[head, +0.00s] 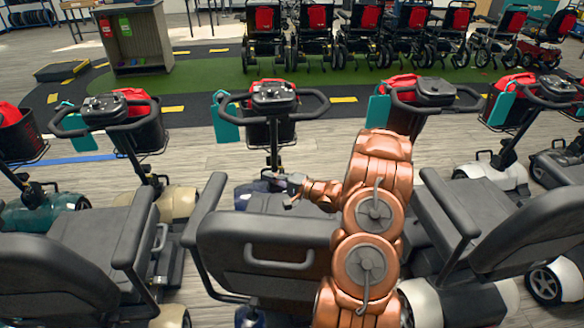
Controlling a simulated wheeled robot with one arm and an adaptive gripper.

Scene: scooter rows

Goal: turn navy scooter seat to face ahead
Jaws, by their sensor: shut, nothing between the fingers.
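The navy scooter stands in the middle of the near row, with dark blue bodywork (247,191) showing ahead of its seat. Its dark grey seat (225,250) has its backrest towards me, with a loop handle on the back. The seat looks roughly in line with the tiller (273,105); a small turn is hard to tell. The left armrest (205,203) shows; my copper arm hides the right side. My gripper (284,183) is shut and empty, past the backrest above the seat's front part. I cannot tell whether it touches anything.
Other scooters stand close on both sides, with a left neighbour's seat (70,265) and a right neighbour's seat (525,225). Red-seated wheelchairs (315,35) line the back. A wooden stand (137,40) is at the back left. Grey floor (210,158) lies open beyond the scooters.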

